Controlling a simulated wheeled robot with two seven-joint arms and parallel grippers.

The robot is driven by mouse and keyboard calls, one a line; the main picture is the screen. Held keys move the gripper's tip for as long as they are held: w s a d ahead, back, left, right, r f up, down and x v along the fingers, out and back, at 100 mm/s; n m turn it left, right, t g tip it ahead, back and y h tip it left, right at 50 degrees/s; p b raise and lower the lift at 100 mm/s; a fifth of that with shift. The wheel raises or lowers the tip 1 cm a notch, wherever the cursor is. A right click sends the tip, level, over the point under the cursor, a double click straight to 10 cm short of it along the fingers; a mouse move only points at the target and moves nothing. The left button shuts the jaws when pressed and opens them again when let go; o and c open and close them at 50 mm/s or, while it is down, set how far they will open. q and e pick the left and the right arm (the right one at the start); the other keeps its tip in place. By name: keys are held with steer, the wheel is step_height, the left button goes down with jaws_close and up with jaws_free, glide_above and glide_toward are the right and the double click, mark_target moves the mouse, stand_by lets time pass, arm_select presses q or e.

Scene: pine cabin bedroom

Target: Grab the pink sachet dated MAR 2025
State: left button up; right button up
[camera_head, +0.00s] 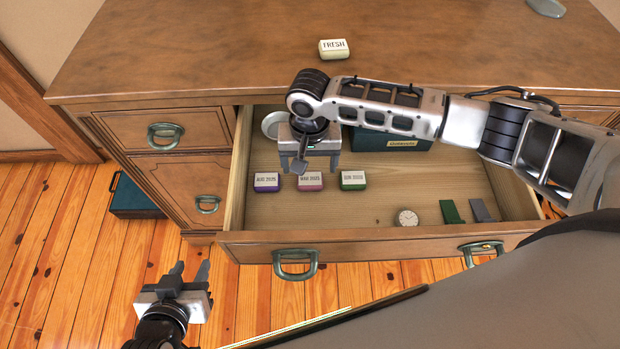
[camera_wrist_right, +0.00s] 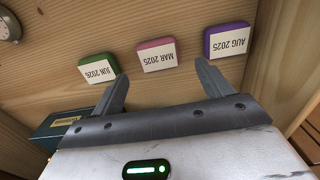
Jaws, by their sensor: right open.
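The pink sachet labelled MAR 2025 (camera_head: 310,181) lies in the open drawer between a purple sachet labelled AUG 2025 (camera_head: 266,182) and a green one labelled JUN 2026 (camera_head: 352,180). In the right wrist view the pink sachet (camera_wrist_right: 157,55) appears upside down, just beyond the gap between the fingertips. My right gripper (camera_head: 307,172) is open and empty, above the drawer just behind the pink sachet; its fingers show in its wrist view (camera_wrist_right: 162,74). My left gripper (camera_head: 190,272) is open and empty, low in front of the dresser at left.
The open drawer (camera_head: 375,239) also holds a dark green box (camera_head: 392,143), a round dial (camera_head: 406,218), green and grey pieces (camera_head: 452,211) and a pale round dish (camera_head: 271,123). A FRESH block (camera_head: 333,49) sits on the dresser top. A dark case (camera_head: 135,198) lies on the floor.

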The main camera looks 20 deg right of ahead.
mark_target(310, 176)
step_height(310, 176, down, 4)
steer(key=shift+s+r, duration=0.1)
steer(key=c, duration=1.1)
steer(key=shift+o, duration=0.2)
steer(key=shift+r, duration=0.15)
